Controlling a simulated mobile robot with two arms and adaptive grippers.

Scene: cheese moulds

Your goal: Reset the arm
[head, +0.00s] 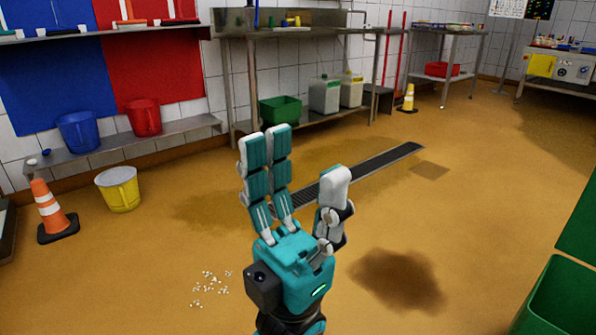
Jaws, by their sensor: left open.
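My left gripper (312,190) stands upright in the middle of the head view, with teal and white fingers. Its two long fingers are apart from the single opposing finger, and nothing is between them. It is in front of the open floor and touches nothing. My right gripper does not show.
A yellow bucket (120,190) and a traffic cone (50,209) stand on the floor at left. A green bin (562,300) is at the lower right. A drain grate (370,167) crosses the floor. A steel bench (345,112) stands behind.

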